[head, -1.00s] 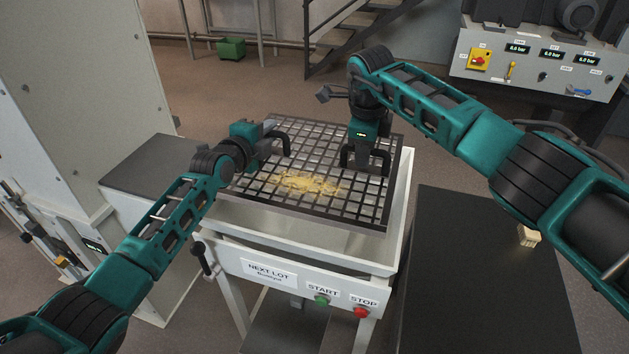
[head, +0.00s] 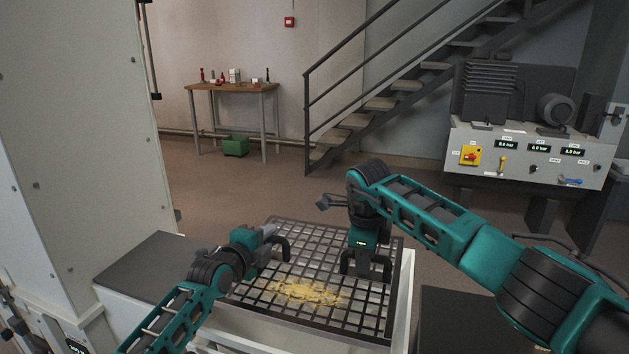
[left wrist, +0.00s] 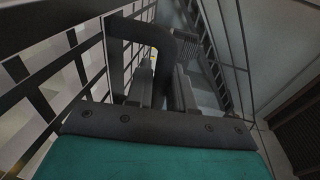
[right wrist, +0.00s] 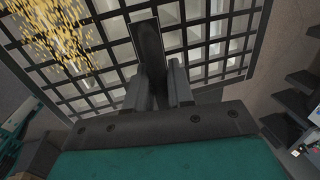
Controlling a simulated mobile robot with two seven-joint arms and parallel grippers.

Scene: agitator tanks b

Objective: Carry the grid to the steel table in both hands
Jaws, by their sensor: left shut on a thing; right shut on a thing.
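The grid (head: 381,302) is a dark square lattice in a flat frame, with a yellow grainy heap (head: 305,292) on it. It lies roughly level at the white stand (head: 404,290); I cannot tell whether it touches the stand. My left gripper (head: 275,244) is shut on the black handle at the grid's left side; the handle (left wrist: 160,35) shows in the left wrist view. My right gripper (head: 362,258) is shut on the other handle (right wrist: 148,40), at the right side. Which surface is the steel table is not clear.
A dark top (head: 455,315) lies at the lower right, and a grey-topped cabinet (head: 145,262) at the left. A wooden bench (head: 232,88) with bottles and a green bin (head: 236,146) stand at the back, near stairs (head: 375,105). Open brown floor (head: 270,190) lies beyond the grid.

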